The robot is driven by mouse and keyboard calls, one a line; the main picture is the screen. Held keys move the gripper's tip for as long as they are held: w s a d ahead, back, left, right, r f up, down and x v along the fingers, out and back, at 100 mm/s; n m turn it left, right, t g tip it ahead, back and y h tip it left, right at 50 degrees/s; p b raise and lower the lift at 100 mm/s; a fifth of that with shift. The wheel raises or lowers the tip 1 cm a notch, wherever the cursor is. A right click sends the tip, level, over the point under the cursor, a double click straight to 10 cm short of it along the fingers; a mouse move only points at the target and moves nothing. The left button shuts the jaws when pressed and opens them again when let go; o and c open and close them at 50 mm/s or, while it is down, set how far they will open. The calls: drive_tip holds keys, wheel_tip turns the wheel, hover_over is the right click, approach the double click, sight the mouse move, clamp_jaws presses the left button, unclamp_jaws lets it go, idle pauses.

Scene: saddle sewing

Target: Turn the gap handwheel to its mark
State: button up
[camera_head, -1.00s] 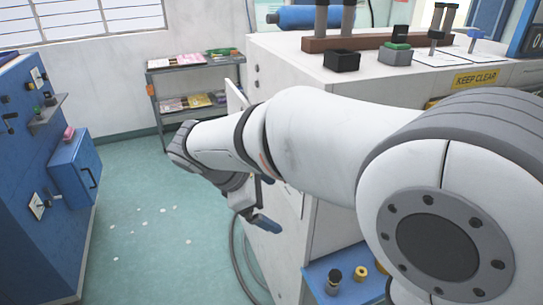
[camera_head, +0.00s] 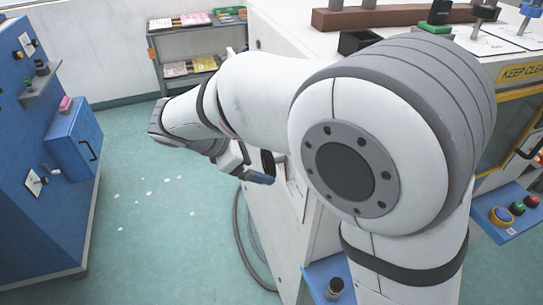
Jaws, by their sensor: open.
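No gap handwheel or mark can be made out; my arm covers much of the machine's near side. My gripper (camera_head: 259,169) is partly in view at the picture's middle, beside the left side panel of the white machine (camera_head: 272,215). A black knob (camera_head: 335,287) stands on a small blue shelf (camera_head: 318,277) low on the machine, partly hidden by my arm.
A blue cabinet (camera_head: 40,215) with a handled box stands at left. A grey shelf rack (camera_head: 158,52) is at the back. A button console (camera_head: 507,213) sits at right under a yellow KEEP CLEAR sign (camera_head: 525,71). Green floor (camera_head: 150,240) with scattered pale scraps lies open. A grey hose (camera_head: 238,240) hangs beside the machine.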

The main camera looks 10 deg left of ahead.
sight(264, 160)
drive_tip(key=shift+x, duration=2.35)
drive_tip(key=shift+c, duration=0.3)
drive_tip(key=c, duration=0.9)
